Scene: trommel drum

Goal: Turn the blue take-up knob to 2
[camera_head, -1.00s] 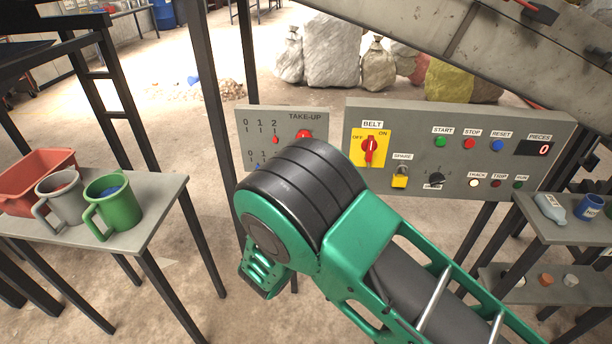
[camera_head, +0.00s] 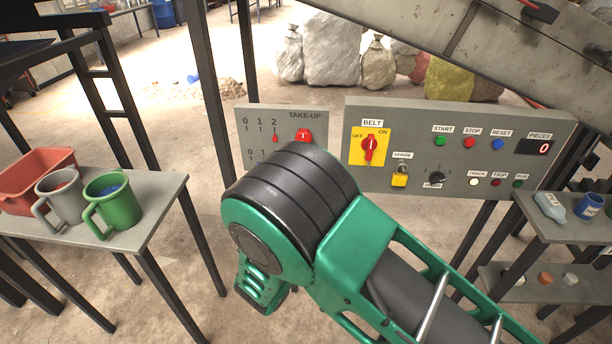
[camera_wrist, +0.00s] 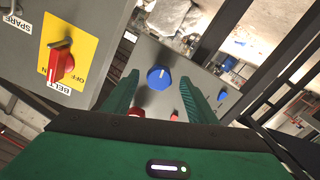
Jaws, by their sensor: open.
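The blue take-up knob (camera_wrist: 158,77) is round and sits on the grey take-up panel (camera_wrist: 150,50) in the wrist view. My gripper (camera_wrist: 160,80) is open, one green finger on each side of the knob in the picture. I cannot tell whether the fingertips reach around it; no contact shows. A blue marker (camera_wrist: 222,96) lies beyond the right finger. In the head view, the take-up panel (camera_head: 285,114) shows the upper 0-1-2 scale with a red marker (camera_head: 275,138). My arm hides the blue knob and most of the lower scale there.
A red knob (camera_head: 304,135) sits on the same panel, partly behind my finger in the wrist view (camera_wrist: 136,112). The belt switch (camera_head: 369,147) is on the neighbouring panel. A table with mugs (camera_head: 112,205) stands left; a dark post (camera_head: 210,100) rises beside the panel.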

